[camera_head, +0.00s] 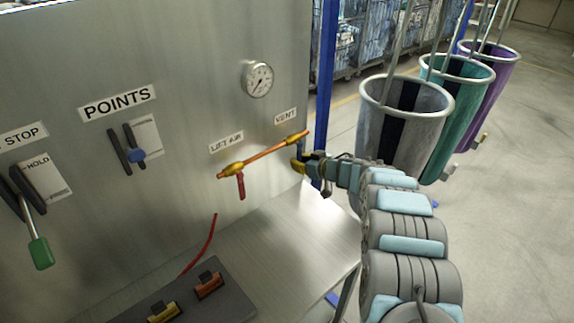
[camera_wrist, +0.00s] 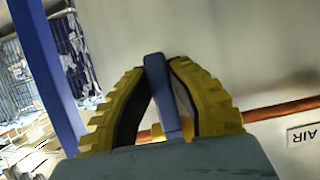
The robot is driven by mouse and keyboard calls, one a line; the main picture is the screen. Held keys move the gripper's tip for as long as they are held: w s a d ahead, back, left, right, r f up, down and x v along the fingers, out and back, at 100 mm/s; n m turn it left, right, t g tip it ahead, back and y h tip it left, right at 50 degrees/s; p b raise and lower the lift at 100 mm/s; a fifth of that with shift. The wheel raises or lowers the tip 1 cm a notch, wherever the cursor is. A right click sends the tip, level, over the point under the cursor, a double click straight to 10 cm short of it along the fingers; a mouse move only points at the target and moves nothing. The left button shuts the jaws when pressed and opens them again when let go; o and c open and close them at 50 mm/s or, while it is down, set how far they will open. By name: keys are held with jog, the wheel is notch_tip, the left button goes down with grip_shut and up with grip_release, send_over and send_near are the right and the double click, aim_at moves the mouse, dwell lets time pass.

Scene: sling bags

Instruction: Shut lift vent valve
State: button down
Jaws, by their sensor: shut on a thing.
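A copper pipe (camera_head: 265,150) runs along the steel panel, with a brass vent valve (camera_head: 298,136) at its right end under the VENT label (camera_head: 285,117). My gripper (camera_head: 299,164) is just below that valve, at the panel's right edge. In the wrist view, its yellow ridged fingers (camera_wrist: 160,100) are shut on a blue lever handle (camera_wrist: 156,80), one finger on each side. The handle looks crosswise to the copper pipe (camera_wrist: 285,107) there. In the head view the handle is hidden. The lift air valve's red handle (camera_head: 241,186) hangs down at the pipe's left end.
A pressure gauge (camera_head: 258,79) and the POINTS lever (camera_head: 130,150) are on the panel. A steel shelf (camera_head: 285,235) juts out below the pipe. A blue post (camera_head: 324,80) stands at the panel's right edge; hanging sling bags (camera_head: 400,125) are close to my arm.

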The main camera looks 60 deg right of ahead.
jog(key=shift+w+a, duration=0.1)
jog(key=shift+a, duration=0.05)
dwell(0.3)
jog(key=c, duration=1)
grip_release()
jog(key=shift+w, duration=0.1)
jog(key=shift+o, duration=0.2)
jog(key=shift+r+p, duration=0.15)
jog(key=shift+p, duration=0.2)
